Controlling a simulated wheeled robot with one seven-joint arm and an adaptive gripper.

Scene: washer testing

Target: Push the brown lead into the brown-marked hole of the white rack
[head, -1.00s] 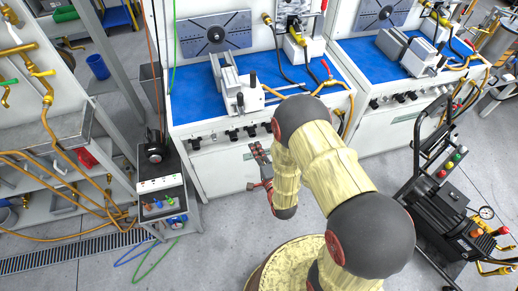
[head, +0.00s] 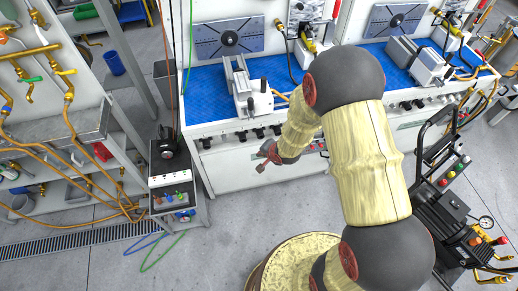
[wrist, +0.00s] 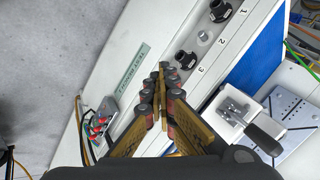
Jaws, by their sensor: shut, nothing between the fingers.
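My gripper (head: 268,153) is shut and empty, in front of the first bench's white front. It also shows in the wrist view (wrist: 163,85), with its fingers together over that front. A small white panel with dark holes, likely the white rack (head: 170,179), stands on the small grey cart at the left, well apart from my gripper. Small coloured plugs stand just below it on the cart: a blue one (head: 168,197), a green one (head: 178,195) and a brownish one (head: 158,199), possibly the brown lead. The hole marks are too small to read. The wrist view shows neither rack nor plugs.
The bench's blue top (head: 207,99) carries a white vise (head: 252,98). Black knobs (wrist: 187,58) line its front. A blue and a green hose lie on the floor by the cart (head: 183,216). A black trolley (head: 445,205) stands at the right. Floor between cart and my base is clear.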

